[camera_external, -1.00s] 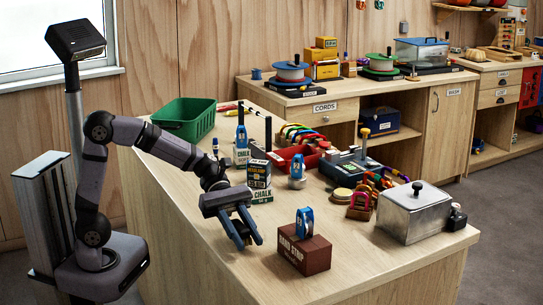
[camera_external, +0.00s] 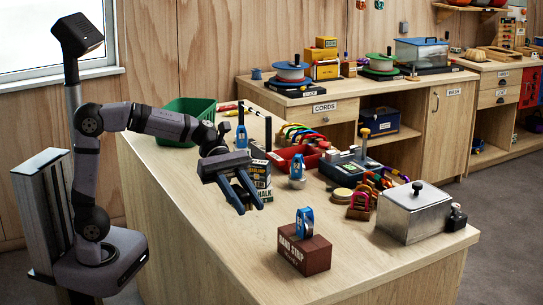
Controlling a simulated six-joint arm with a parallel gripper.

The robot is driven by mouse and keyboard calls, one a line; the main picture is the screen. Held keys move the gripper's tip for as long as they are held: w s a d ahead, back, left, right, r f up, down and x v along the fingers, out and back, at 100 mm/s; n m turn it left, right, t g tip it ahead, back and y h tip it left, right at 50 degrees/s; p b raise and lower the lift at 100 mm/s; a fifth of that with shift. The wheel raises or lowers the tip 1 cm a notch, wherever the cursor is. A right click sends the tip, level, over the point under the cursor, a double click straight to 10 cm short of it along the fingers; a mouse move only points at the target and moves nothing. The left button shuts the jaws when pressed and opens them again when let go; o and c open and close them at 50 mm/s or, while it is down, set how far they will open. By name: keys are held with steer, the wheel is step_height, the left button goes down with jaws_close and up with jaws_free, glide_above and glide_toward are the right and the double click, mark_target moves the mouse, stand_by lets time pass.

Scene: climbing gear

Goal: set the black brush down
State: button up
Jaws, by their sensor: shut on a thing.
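My gripper (camera_external: 247,201) is at the end of my arm, above the front left part of the wooden workbench (camera_external: 225,245). Its two fingers point down and toward the right. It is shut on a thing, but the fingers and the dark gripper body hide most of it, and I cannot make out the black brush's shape. The gripper hangs in front of the chalk box (camera_external: 265,178) and behind and left of the brown hand strip box (camera_external: 304,254).
A green bin (camera_external: 183,118) is at the back left. A metal lidded box (camera_external: 413,215) stands at the right, with coloured gear left of it. The front left of the bench is bare.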

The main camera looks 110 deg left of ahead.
steer(key=s+a+r+n+t+y+p, duration=0.1)
steer(key=s+a+r+n+y+p, duration=0.15)
steer(key=a, duration=0.45)
steer(key=s+a+r+n+t+y+p, duration=0.15)
steer(key=a+p, duration=0.25)
steer(key=a, duration=0.4)
steer(key=s+a+r+n+t+y+p, duration=0.1)
steer(key=s+a+r+n+y+p, duration=0.15)
steer(key=a, duration=0.45)
steer(key=s+a+f+n+y+p, duration=0.2)
steer(key=s+a+n+y+p, duration=0.15)
steer(key=s+a+p, duration=0.4)
steer(key=shift+m+h, duration=0.4)
steer(key=shift+m, duration=0.3)
steer(key=shift+s+d+f+b, duration=0.25)
steer(key=shift+s+f, duration=0.3)
steer(key=shift+f, duration=1.9)
steer(key=shift+s+d+f+b, duration=0.1)
steer(key=shift+s+f+b, duration=0.35)
steer(key=shift+f, duration=1.95)
steer(key=shift+s+d+f+b, duration=0.15)
steer(key=shift+s+f, duration=0.55)
steer(key=shift+f, duration=1.75)
steer(key=shift+f, duration=0.1)
